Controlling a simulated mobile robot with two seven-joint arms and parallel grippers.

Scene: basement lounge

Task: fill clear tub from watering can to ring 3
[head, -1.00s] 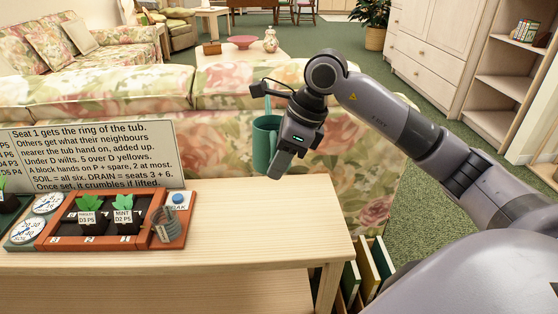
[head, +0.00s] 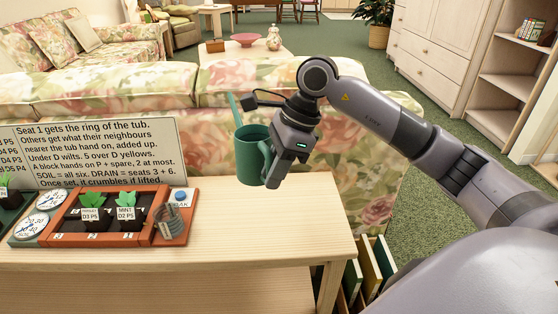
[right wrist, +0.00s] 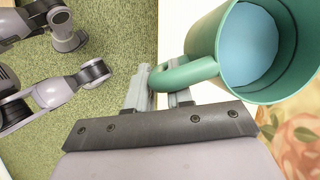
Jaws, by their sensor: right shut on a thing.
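The green watering can (head: 250,155) hangs upright in the air above the back edge of the table, its spout (head: 235,108) at its upper left. My right gripper (head: 272,182) is shut on the can's handle. In the right wrist view the handle (right wrist: 187,73) lies between the fingers (right wrist: 158,92), and light-blue water (right wrist: 249,44) shows inside the can. The small clear tub (head: 168,222) stands at the right end of the red-brown planter tray, to the left of and nearer than the can. Its rings and water level are too small to tell. My left gripper is not in view.
The tray (head: 100,241) holds plants labelled with name cards, dials at its left and a blue button (head: 180,196). A sign (head: 95,150) with rules stands behind it. The table's right part (head: 280,235) is clear. A floral sofa (head: 320,130) stands behind.

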